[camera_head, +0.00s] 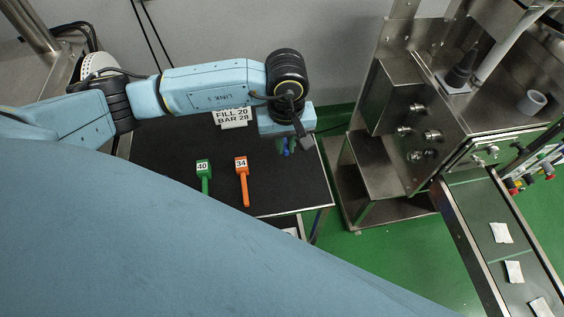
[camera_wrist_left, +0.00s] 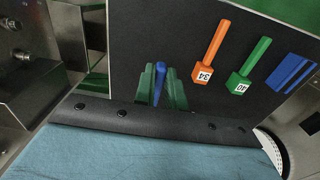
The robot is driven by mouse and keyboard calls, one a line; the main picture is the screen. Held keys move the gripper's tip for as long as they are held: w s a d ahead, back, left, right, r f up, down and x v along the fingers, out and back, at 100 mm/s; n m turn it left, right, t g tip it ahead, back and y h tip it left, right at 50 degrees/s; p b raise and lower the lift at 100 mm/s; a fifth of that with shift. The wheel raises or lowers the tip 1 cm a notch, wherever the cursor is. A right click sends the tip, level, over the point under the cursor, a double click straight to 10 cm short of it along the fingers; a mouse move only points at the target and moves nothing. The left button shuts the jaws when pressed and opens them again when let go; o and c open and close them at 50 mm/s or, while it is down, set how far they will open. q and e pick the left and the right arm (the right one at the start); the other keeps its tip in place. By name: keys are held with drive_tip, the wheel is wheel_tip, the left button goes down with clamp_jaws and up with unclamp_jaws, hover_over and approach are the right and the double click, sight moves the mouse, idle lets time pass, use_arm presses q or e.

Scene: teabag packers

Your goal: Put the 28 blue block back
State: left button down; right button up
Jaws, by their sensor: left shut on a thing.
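My left gripper (camera_head: 287,148) is over the right part of the black table, at the end of the arm coming in from the left. In the left wrist view its green fingers (camera_wrist_left: 160,90) are shut on a slim blue piece, the blue block (camera_wrist_left: 160,75). In the head view only a small bit of blue shows at the fingers. The number on the blue block is hidden. An orange block (camera_head: 241,180) marked 34 and a green block (camera_head: 204,175) marked 40 lie apart on the table. My right gripper is out of view.
A white sign (camera_head: 231,117) reading "FILL 20 BAR 28" is partly behind my arm. A flat blue shape (camera_wrist_left: 291,73) lies beyond the green block in the wrist view. A steel machine (camera_head: 410,110) and a conveyor with white packets (camera_head: 501,233) stand right. The black table's (camera_head: 290,190) front right is clear.

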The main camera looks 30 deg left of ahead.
use_arm(q)
drive_tip(key=f, duration=0.3)
drive_tip(key=shift+s+d, duration=0.2)
drive_tip(key=shift+s, duration=0.1)
hover_over(285, 179)
wheel_tip(285, 179, down, 4)
drive_tip(key=shift+f, duration=0.1)
wheel_tip(285, 179, down, 4)
drive_tip(key=shift+r+p, duration=0.1)
drive_tip(key=shift+p, duration=0.25)
drive_tip(key=shift+w+f, duration=0.1)
drive_tip(key=shift+f, duration=0.1)
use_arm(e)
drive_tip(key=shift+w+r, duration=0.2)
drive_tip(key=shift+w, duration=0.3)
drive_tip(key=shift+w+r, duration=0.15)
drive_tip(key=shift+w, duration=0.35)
use_arm(q)
drive_tip(key=shift+f, duration=0.2)
drive_tip(key=c, duration=1.5)
unclamp_jaws()
drive_tip(key=shift+o, duration=0.2)
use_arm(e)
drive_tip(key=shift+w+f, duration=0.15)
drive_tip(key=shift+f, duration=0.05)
use_arm(q)
drive_tip(key=shift+r, duration=0.1)
